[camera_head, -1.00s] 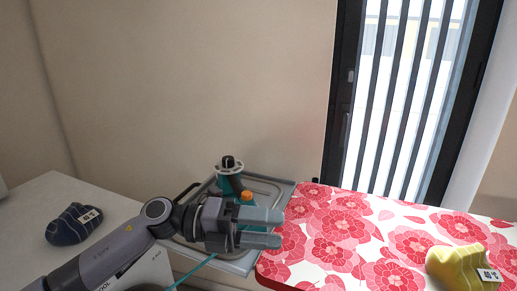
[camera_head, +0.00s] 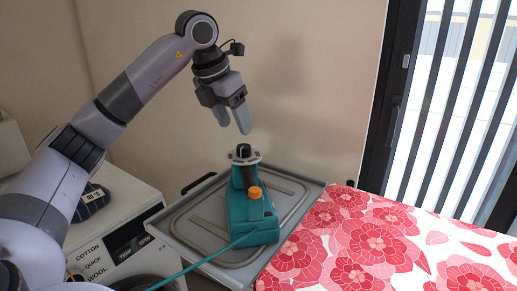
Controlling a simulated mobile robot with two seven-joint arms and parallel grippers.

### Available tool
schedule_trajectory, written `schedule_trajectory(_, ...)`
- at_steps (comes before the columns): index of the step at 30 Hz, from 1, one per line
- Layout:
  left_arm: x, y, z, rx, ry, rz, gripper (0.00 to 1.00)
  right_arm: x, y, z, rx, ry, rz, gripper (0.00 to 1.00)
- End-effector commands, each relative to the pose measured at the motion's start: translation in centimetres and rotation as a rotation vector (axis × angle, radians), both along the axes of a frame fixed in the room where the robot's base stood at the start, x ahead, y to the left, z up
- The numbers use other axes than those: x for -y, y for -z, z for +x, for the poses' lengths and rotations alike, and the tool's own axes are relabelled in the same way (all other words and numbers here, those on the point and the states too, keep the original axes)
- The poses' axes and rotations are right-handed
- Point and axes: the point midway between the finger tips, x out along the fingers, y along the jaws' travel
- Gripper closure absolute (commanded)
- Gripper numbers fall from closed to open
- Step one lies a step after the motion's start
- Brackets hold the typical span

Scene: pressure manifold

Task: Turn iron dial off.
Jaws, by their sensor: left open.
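The teal iron (camera_head: 250,215) stands on a grey metal tray, with an orange button (camera_head: 254,192) on its side and a teal cord trailing to the lower left. Its dark dial (camera_head: 243,151) sits at the top on a light grey ring, with a black knob. My left gripper (camera_head: 233,130) is above the dial, pointing down, with its two fingers apart and nothing between them. It looks clear of the dial. My right gripper is not in view.
The grey tray (camera_head: 180,246) adjoins an ironing board with a red flower cover (camera_head: 370,240) on the right. The wall is behind.

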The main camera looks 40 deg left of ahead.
Motion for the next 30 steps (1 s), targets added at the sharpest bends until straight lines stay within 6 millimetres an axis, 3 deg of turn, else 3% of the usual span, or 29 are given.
schedule_trajectory(15,0.0,6.0,2.4,-0.003,-0.001,0.003,0.40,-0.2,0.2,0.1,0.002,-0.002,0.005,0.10)
schedule_trajectory(25,0.1,6.4,2.6,-0.001,0.000,0.002,0.40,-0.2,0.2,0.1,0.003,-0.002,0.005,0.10)
schedule_trajectory(26,0.1,6.4,2.6,-0.001,0.000,0.002,0.43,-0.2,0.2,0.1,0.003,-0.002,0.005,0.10)
schedule_trajectory(30,0.1,6.4,2.6,-0.001,0.000,0.002,0.89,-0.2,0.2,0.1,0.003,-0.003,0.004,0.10)
